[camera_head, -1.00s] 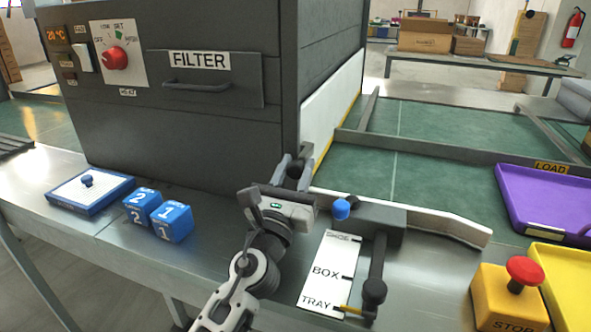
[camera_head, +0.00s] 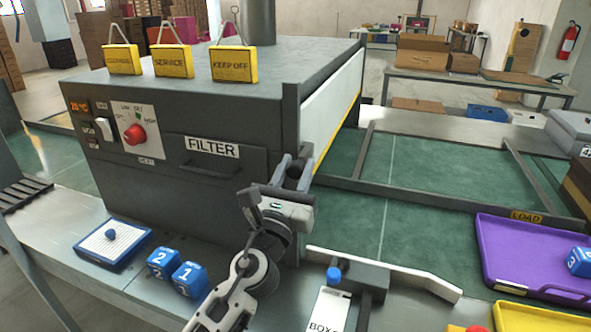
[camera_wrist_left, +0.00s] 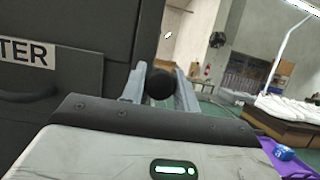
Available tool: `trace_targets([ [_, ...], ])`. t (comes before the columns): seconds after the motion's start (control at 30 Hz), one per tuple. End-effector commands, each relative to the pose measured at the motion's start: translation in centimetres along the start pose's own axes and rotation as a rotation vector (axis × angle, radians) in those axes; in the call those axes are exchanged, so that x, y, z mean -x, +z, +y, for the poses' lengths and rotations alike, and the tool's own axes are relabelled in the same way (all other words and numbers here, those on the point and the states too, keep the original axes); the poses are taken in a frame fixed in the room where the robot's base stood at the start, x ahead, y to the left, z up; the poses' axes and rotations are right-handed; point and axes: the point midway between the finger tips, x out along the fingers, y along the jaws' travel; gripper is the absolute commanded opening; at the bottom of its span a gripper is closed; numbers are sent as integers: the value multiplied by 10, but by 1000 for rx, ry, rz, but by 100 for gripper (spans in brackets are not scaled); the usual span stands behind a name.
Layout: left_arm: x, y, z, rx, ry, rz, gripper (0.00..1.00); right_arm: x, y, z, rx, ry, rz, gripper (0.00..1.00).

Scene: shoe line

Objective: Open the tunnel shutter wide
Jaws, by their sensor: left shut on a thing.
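The tunnel shutter (camera_head: 325,105) is a white panel with a yellow lower edge on the right side of the dark grey tunnel (camera_head: 150,190). Its lower edge is raised above the green belt (camera_head: 345,222), and green shows beneath it. My left gripper (camera_head: 295,170) is at the near end of the shutter, by the tunnel's front right corner. In the left wrist view its fingers are shut on a round black knob (camera_wrist_left: 161,86), which hides part of what lies behind. My right gripper is not in view.
A grey fixture with a blue knob (camera_head: 334,274) and a white rail stands below and right of my left gripper. Blue numbered cubes (camera_head: 188,279) and a blue-edged board sit at the left. A purple tray (camera_head: 530,255) lies at the right. Yellow signs stand on the tunnel.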

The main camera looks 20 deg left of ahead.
Motion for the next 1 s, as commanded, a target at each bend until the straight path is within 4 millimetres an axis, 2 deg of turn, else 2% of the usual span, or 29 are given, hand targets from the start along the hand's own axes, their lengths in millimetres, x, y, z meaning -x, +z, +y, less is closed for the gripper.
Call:
trace_targets([
  [0.03,-4,11,0,1,0,-5,0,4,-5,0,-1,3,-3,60],
  [0.1,-6,14,0,1,0,-5,0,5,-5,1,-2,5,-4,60],
  [0.53,-6,15,0,0,0,-6,0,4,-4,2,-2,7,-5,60],
  [0.57,-6,15,0,0,0,-6,33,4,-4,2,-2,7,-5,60],
  [0.63,-6,15,0,0,0,-6,52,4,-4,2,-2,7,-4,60],
  [1.0,0,13,0,0,0,-2,52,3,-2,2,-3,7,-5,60],
])
